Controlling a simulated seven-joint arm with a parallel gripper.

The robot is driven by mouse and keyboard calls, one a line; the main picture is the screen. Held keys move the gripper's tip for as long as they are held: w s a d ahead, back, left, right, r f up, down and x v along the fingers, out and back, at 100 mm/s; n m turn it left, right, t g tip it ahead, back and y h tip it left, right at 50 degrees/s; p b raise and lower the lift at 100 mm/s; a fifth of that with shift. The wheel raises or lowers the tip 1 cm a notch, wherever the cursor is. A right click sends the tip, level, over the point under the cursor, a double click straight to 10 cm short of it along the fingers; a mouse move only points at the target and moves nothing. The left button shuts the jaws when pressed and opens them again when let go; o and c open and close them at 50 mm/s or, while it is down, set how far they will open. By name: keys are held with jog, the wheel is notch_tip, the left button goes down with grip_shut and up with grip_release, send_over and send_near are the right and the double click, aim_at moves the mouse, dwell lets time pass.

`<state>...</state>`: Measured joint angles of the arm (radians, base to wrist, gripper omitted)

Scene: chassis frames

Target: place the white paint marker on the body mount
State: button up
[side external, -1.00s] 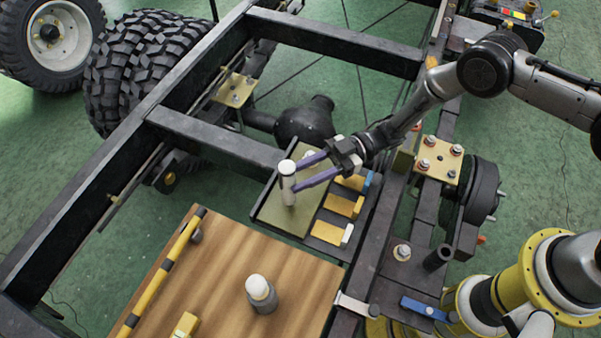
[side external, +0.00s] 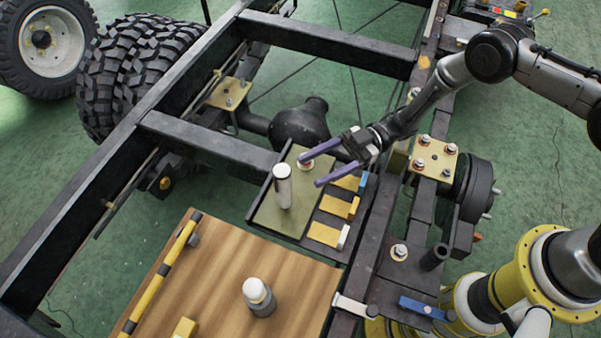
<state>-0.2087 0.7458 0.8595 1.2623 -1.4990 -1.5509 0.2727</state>
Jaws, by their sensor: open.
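The white paint marker (side external: 283,188), a pale cylinder with a white top, stands upright on an olive panel (side external: 268,217) in a dark frame. My gripper (side external: 312,172) is open and empty to the right of the marker, its two purple fingers pointing left and apart from it. A small round fitting (side external: 304,160) shows by the upper fingertip, partly covered. No part is labelled as the body mount. A yellowish plate with several bolts (side external: 436,160) sits on the right rail, and a similar plate (side external: 230,93) is on the left rail.
A wooden board (side external: 215,270) at the front holds a grey bottle with a white cap (side external: 259,296) and a yellow block (side external: 185,329). Yellow blocks (side external: 323,235) lie right of the marker. A black-and-yellow bar (side external: 160,275) edges the board. A dark crossmember (side external: 210,143) runs behind.

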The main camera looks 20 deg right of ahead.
jog(key=d, duration=0.7)
jog(key=w+d+r+m+t+h, duration=0.25)
jog(key=w+r+t, duration=0.25)
jog(key=w+r, duration=0.25)
jog(key=w+d+r+m+t+h, duration=0.2)
jog(key=w+d+r+t+h, duration=0.15)
jog(key=w+r+t, duration=0.35)
jog(key=d+r+m+t+h, duration=0.3)
jog(key=d+r+m+h, duration=0.3)
jog(key=d+r+h, duration=0.35)
jog(key=s+d+r+m+g+h, duration=0.1)
jog(key=s+d+r+m+h, duration=0.15)
jog(key=s+d, duration=0.35)
jog(key=s+d+r+m+g+h, duration=0.1)
jog(key=s+d+r+m, duration=0.2)
jog(key=s, duration=0.5)
jog(key=s+f+m+g, duration=0.1)
jog(key=s+f+g, duration=0.1)
jog(key=s, duration=0.9)
jog(key=s+a+f+m+g+y, duration=0.1)
jog(key=s+f+m+g, duration=0.1)
jog(key=s, duration=0.9)
jog(key=shift+f+m+g, duration=0.3)
jog(key=shift+f+g, duration=0.1)
jog(key=shift+f, duration=0.25)
